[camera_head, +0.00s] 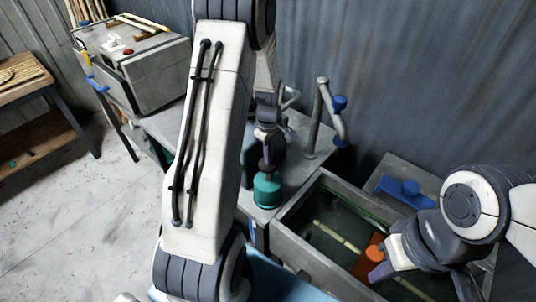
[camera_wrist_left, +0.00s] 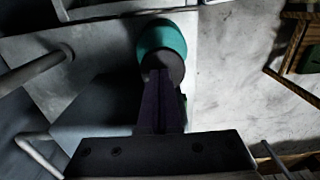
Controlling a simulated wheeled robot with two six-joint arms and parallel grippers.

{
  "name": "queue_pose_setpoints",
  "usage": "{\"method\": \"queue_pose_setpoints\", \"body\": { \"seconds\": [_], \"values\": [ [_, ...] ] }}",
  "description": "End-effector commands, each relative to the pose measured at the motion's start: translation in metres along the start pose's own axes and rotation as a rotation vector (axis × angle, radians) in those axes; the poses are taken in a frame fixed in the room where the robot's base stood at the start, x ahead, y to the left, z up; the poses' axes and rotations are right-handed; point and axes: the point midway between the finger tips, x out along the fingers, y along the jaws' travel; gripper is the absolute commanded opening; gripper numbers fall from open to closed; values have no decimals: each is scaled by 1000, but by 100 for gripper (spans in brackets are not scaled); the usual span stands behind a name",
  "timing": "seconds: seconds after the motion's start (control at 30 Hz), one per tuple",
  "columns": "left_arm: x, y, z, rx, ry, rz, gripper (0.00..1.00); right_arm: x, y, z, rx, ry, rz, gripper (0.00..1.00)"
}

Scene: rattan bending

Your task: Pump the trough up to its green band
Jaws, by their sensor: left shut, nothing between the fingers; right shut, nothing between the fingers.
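The trough (camera_head: 296,203) is a grey open box at the lower right of the head view. It holds dark liquid, and a thin green strip (camera_head: 362,206) runs along its far inner side. A teal cylinder with a dark top (camera_head: 267,191), probably the pump, stands on the grey bench beside it. It also shows in the left wrist view (camera_wrist_left: 162,38). My left gripper (camera_head: 268,160) is shut and empty, pointing down at the dark top; the fingers (camera_wrist_left: 163,90) overlap it, so I cannot tell contact. My right gripper (camera_head: 380,273) is shut and empty by an orange block (camera_head: 370,257) at the trough.
A pale rod (camera_head: 337,236) lies in the trough. A bent pipe with a blue handle (camera_head: 339,103) rises behind the teal cylinder. A blue-handled lid (camera_head: 401,188) is at right. A grey box (camera_head: 140,60) and a wooden table (camera_head: 30,85) stand left, with clear floor between.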

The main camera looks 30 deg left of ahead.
Motion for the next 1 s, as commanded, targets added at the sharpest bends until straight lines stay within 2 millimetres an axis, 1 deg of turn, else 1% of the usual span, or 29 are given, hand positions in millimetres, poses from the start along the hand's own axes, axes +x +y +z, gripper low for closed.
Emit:
{"method": "queue_pose_setpoints", "body": {
  "seconds": [0.07, 0.17, 0.33, 0.43, 0.83, 0.93, 1.0],
  "values": [
    [3, 0, 0, 0, 0, 0, 0, 3, 0, 0, 0, 0, 0, 0],
    [14, 0, 0, 0, 0, -1, 0, 12, 1, 1, 1, 0, 0, 0],
    [44, 0, 0, 0, -1, -3, 0, 34, 2, 2, 5, 0, 0, 0],
    [56, 0, 0, 0, 0, -1, 0, 43, 3, 2, 7, 0, 0, 0],
    [59, -1, 0, 0, -2, -3, 0, 42, 3, 2, 7, 0, 0, 0],
    [54, -1, 0, 0, -2, -3, 0, 38, 3, 2, 7, 0, 0, 0],
    [46, -1, 0, 0, -2, -3, 0, 31, 2, 2, 6, 0, 0, 0]
  ]
}}
